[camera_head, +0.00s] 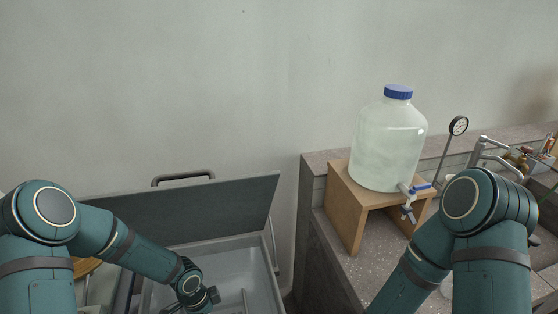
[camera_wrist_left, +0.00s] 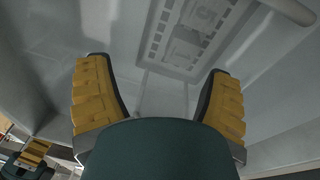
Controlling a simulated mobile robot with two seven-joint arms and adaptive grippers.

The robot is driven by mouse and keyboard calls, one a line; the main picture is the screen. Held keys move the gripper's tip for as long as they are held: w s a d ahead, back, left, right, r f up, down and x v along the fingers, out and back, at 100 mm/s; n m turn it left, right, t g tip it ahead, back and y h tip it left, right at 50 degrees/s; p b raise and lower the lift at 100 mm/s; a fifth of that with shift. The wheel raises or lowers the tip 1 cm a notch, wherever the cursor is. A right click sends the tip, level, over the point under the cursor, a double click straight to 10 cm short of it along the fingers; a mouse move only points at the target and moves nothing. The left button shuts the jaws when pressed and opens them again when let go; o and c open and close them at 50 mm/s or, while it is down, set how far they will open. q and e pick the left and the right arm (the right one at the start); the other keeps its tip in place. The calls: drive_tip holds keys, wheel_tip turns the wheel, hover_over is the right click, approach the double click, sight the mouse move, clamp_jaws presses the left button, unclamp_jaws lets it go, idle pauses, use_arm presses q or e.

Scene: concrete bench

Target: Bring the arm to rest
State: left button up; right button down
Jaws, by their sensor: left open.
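My left arm (camera_head: 136,247) comes in from the left and reaches down over an open grey chest (camera_head: 262,271). Its end, with the left gripper (camera_head: 196,298), is at the bottom edge of the head view, partly cut off. In the left wrist view the left gripper (camera_wrist_left: 156,70) has its two yellow ribbed fingers wide apart with nothing between them. Smooth grey surfaces, like the chest's inside, lie beyond the fingers. My right arm (camera_head: 487,240) bends down at the right, and its gripper is outside the head view.
The chest's dark lid (camera_head: 200,212) stands raised behind my left arm. A water jug (camera_head: 390,145) with a blue cap and tap sits on a wooden stand (camera_head: 345,205) on the speckled bench (camera_head: 352,275). A dial gauge (camera_head: 458,126) and sink fittings (camera_head: 495,150) are at the right.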

use_arm(q)
drive_tip(key=s+d+n+t+h, duration=0.2)
drive_tip(key=s+d+n, duration=0.8)
drive_tip(key=n, duration=0.5)
drive_tip(key=shift+s, duration=0.35)
use_arm(e)
drive_tip(key=shift+w+d, duration=0.1)
drive_tip(key=shift+d, duration=0.25)
use_arm(q)
drive_tip(key=shift+f, duration=0.1)
